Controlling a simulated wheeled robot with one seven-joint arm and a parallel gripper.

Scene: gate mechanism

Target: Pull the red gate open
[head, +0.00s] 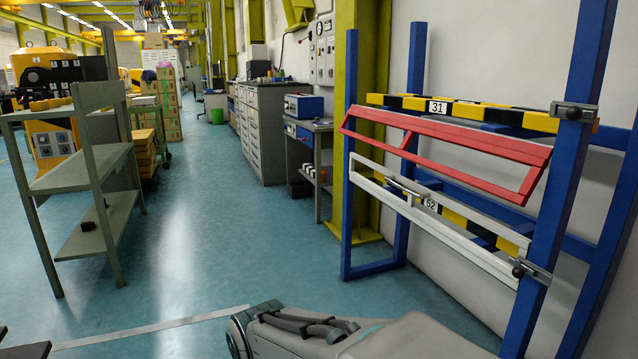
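The red gate (450,137) is a flat red frame with a wide upper bar and a thin lower bar. It sits in the upper part of a blue rack (567,170) on the right, in front of a yellow-and-black striped shelf edge labelled 31. Its frame looks slanted, with the right end near the front right post. A metal latch (573,111) is on that post, above the gate's right end, and looks apart from it. I see no handle on the red gate. My gripper is not visible in the head view.
Below is a white gate (460,240) with a metal handle (404,187) and a latch (529,270), near label 52. A green-grey shelf cart (84,178) stands left. A yellow column (359,75) rises behind the rack. The blue-green floor between cart and rack is clear.

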